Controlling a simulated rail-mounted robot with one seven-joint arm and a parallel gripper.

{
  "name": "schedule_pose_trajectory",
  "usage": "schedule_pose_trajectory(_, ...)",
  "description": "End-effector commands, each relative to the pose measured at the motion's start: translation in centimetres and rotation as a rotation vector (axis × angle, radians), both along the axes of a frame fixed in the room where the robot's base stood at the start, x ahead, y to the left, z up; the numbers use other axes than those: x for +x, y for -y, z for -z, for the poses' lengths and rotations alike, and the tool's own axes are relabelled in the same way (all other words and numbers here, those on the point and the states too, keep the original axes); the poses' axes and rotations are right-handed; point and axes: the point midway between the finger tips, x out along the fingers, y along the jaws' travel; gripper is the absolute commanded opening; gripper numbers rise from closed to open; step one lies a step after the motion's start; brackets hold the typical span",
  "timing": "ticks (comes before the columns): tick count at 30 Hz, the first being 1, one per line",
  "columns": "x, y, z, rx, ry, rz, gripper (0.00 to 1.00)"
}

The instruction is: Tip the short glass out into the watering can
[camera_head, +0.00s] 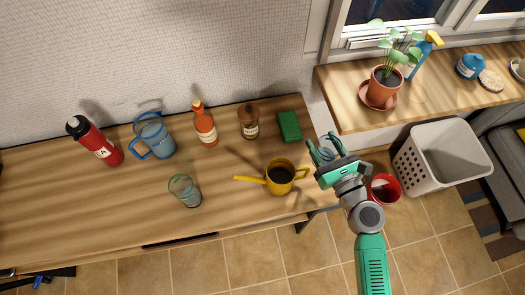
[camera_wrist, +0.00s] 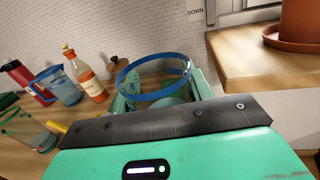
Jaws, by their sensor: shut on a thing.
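My gripper (camera_head: 325,154) is shut on a clear glass with a blue rim (camera_wrist: 152,78), apparently the short glass. In the head view the held glass (camera_head: 327,148) is partly hidden by the fingers. It is to the right of the yellow watering can (camera_head: 280,188), apart from it, near the table's right end. The glass looks roughly upright; its contents are not clear. The watering can stands upright with its dark opening up, spout to the left and handle to the right. In the wrist view only a bit of yellow shows, behind my gripper.
Another glass (camera_head: 184,191) stands left of the can on the wooden table (camera_head: 70,215). Behind are a red bottle (camera_head: 93,142), blue pitcher (camera_head: 155,135), sauce bottle (camera_head: 205,126), brown jar (camera_head: 249,122) and green block (camera_head: 289,126). A potted plant (camera_head: 383,88) stands on the sill.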

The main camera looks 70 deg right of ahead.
Motion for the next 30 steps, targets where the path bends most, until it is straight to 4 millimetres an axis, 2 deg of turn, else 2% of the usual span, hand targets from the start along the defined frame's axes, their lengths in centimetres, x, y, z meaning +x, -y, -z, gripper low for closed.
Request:
schedule_pose_trajectory(11, 0.0, 0.0, -0.2, -0.006, -0.006, 0.000, 0.20)
schedule_pose_trajectory(24, 1.0, -0.8, -2.5, -0.110, -0.141, 0.000, 0.20)
schedule_pose_trajectory(30, 1.6, -1.3, -1.5, -0.171, -0.221, 0.000, 0.20)
